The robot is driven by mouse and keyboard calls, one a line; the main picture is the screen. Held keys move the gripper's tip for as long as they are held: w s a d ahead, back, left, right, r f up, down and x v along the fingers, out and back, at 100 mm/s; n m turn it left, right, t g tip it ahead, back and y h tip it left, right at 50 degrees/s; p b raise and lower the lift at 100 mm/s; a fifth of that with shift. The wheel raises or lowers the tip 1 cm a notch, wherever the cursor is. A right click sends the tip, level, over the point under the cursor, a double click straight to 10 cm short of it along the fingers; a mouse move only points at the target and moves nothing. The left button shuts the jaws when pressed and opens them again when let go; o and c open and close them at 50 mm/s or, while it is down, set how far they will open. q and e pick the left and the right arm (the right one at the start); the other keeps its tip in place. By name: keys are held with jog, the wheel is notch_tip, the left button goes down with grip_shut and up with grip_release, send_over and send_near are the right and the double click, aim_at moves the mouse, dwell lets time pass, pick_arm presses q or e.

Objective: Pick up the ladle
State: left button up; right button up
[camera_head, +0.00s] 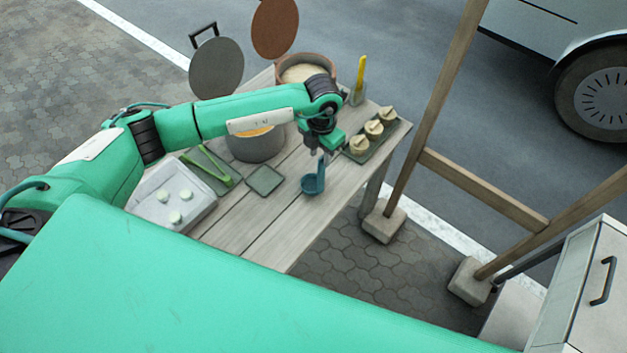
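The ladle (313,184) is blue-teal, with its bowl low over the table's right part near the front edge. Its short visible handle rises to my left gripper (321,153), which points down right above it. The fingertips are small and partly covered by the wrist, so I cannot tell whether they are closed on the handle. I also cannot tell whether the bowl touches the table. My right gripper is out of view.
The wooden table (262,222) holds a grey pot (256,148), a small green square plate (264,180), green tongs (207,170), a white tray (150,208) and a tray of dumplings (352,156). A wooden frame (432,110) stands to the right.

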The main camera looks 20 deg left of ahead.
aim_at(322, 168)
pick_arm(q)
jog(key=shift+f, duration=0.65)
jog(key=f+p, duration=0.2)
jog(key=f, duration=0.1)
jog(key=f+p, duration=0.1)
jog(key=f, duration=0.1)
jog(key=shift+d+f, duration=0.15)
jog(key=shift+d, duration=0.15)
grip_shut()
